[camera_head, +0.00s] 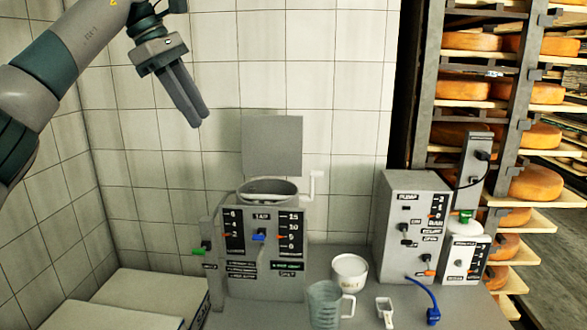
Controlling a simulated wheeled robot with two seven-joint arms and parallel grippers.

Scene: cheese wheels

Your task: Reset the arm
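My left arm comes in from the upper left, and its gripper (199,122) hangs in front of the tiled wall, pointing down and slightly right. Its two long grey fingers lie close side by side with nothing between them. It is above and to the left of the grey machine (265,265), well apart from it and touching nothing. My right gripper is not in view.
The machine has an upright grey panel (272,146) behind its round opening. A white salt mug (350,270), a clear jug (324,304) and a small scoop (385,311) stand on the counter. A grey control box (411,230) stands right, before shelves of cheese wheels (536,184). White sacks (150,295) lie lower left.

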